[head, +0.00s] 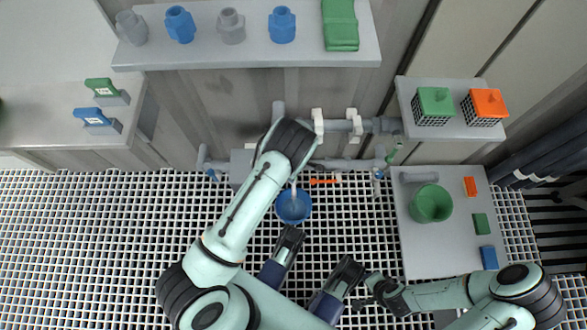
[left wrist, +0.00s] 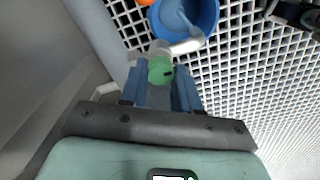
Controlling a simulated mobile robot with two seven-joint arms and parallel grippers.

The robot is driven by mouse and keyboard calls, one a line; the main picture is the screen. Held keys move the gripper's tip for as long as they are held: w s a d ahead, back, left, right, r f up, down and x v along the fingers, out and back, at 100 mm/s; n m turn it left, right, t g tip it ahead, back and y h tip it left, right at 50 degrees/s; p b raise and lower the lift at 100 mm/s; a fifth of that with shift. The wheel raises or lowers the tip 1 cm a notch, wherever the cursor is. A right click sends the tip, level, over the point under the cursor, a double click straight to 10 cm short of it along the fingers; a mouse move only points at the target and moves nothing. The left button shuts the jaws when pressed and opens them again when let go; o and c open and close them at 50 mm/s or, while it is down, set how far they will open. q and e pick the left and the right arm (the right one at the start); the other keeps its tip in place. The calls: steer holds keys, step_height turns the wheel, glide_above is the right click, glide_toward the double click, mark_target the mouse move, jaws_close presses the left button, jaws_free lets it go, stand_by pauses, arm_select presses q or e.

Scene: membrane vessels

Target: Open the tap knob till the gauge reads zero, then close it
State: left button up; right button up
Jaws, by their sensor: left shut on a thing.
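The green tap knob (left wrist: 160,71) sits between the two blue fingers of my left gripper (left wrist: 160,80) in the left wrist view, and the gripper is shut on it. A pale grey spout (left wrist: 186,46) lies just beyond the knob. In the head view my left arm hides the knob and the gripper. A blue bucket (head: 305,208) stands on the grating below, with a pale strip reaching into it; the bucket also shows in the left wrist view (left wrist: 210,15). My right gripper (head: 374,286) is low right, its jaws unclear. I cannot make out a gauge.
Grey pipes (head: 375,125) with white clamps run along the wall. A shelf (head: 130,60) above holds several fittings. A table (head: 420,262) at right carries a green pot (head: 431,204) and small coloured blocks. Another bench (head: 40,110) is at left. Open grating lies left of my arm.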

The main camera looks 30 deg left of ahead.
arm_select(q)
steer(key=shift+n, duration=1.1)
steer(key=o, duration=1.1)
steer(key=shift+c, duration=0.2)
steer(key=shift+r, duration=0.1)
step_height(320, 180, up, 7)
steer(key=shift+r+p, duration=0.15)
steer(key=shift+p, duration=1.1)
arm_select(e)
steer(key=w+r+t, duration=0.1)
steer(key=w+r, duration=0.3)
steer(key=w, duration=0.1)
steer(key=shift+a+r+t, duration=0.35)
steer(key=shift+t, duration=0.05)
